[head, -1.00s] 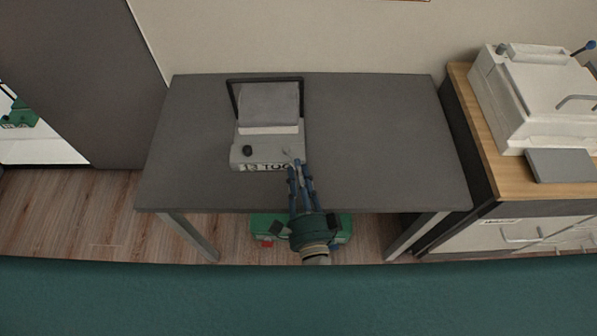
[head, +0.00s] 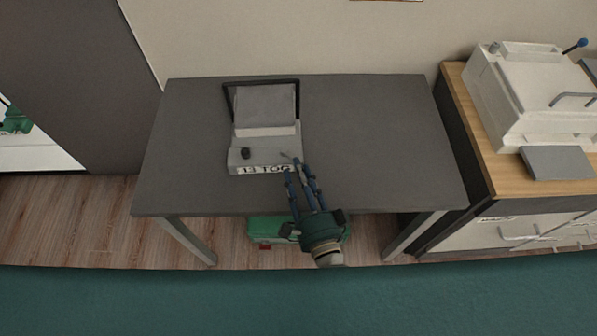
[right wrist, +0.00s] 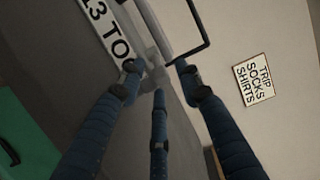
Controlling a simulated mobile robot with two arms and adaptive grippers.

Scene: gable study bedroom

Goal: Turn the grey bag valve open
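A grey unit with a black knob and a label strip (head: 265,169) stands on the dark table, with a grey slab-like bag part (head: 264,104) inside a black frame behind it. The small pale valve lever (head: 288,156) is at the unit's right front corner. My right gripper (head: 299,170) points at this corner from the table's front edge. In the right wrist view, its blue fingers (right wrist: 157,70) are spread apart, with a pale grey part of the unit (right wrist: 150,58) just beyond and between the tips. I cannot tell whether they touch it. My left gripper is not in view.
The dark grey table (head: 380,150) is bare right of the unit. A green box (head: 266,229) is on the floor beneath it. A wooden-topped cabinet (head: 560,187) with a white machine (head: 530,95) stands at the right. A wall sign (right wrist: 254,82) shows in the wrist view.

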